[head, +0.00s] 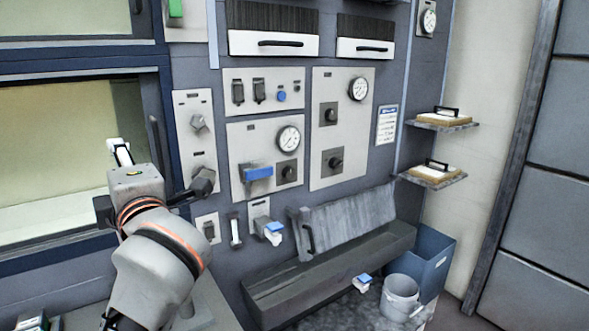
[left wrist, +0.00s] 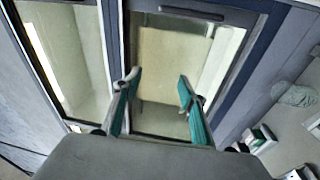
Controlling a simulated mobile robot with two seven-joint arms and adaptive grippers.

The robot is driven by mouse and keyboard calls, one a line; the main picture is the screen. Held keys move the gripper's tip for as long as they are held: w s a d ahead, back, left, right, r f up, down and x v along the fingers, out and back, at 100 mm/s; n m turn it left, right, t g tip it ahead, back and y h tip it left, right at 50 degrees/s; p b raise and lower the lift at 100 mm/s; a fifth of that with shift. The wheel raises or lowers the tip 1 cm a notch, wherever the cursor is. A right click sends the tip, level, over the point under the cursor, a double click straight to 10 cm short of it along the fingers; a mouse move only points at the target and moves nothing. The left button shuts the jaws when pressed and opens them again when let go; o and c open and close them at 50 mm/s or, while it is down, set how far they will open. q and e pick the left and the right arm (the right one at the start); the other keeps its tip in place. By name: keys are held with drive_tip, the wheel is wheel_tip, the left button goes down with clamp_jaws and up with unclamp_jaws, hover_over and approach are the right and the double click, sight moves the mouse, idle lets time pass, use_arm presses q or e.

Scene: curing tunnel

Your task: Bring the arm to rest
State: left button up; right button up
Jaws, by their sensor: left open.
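My left arm (head: 155,245) rises from the bottom left of the head view, in front of the window on the left of the panel wall. The fingers of its gripper cannot be made out clearly there. In the left wrist view my left gripper (left wrist: 158,80) is open, its two teal-lined fingers apart with nothing between them. Beyond the fingers is a framed opening (left wrist: 165,50) with a pale yellowish inside. I cannot tell the exact gap to it. My right gripper is not in view.
The grey panel wall carries gauges (head: 288,139), knobs and a blue-handled lever (head: 258,174). A long grey trough (head: 330,270) with a raised lid stands below. Two small shelves (head: 433,178) hold trays.

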use_arm(q)
drive_tip(key=s+a+f+n+y, duration=0.1)
drive_tip(key=s+a+f+y, duration=0.3)
drive_tip(key=y, duration=0.4)
drive_tip(key=d+f+m+t+h, duration=0.3)
drive_tip(key=d+f+m+h, duration=0.5)
drive_tip(key=f+m+h, duration=0.5)
drive_tip(key=d+f+m+t+h, duration=0.4)
drive_tip(key=d+f+m+h, duration=0.4)
drive_tip(key=f+m+h, duration=0.5)
drive_tip(key=s+a+f+m+g+y, duration=0.1)
drive_tip(key=s+f+g, duration=0.2)
drive_tip(key=f, duration=0.8)
drive_tip(key=s+a+f+m+g+y, duration=0.1)
drive_tip(key=s+f+g, duration=0.3)
drive_tip(key=s+f, duration=0.4)
drive_tip(key=s+a+f+m+g+y, duration=0.1)
drive_tip(key=s+f+g, duration=0.3)
drive_tip(key=f, duration=1.1)
drive_tip(key=shift+s+a+f+m+y, duration=0.3)
drive_tip(key=shift+s+a+m, duration=0.2)
drive_tip(key=shift+s+a, duration=0.4)
drive_tip(key=shift+s+d, duration=0.1)
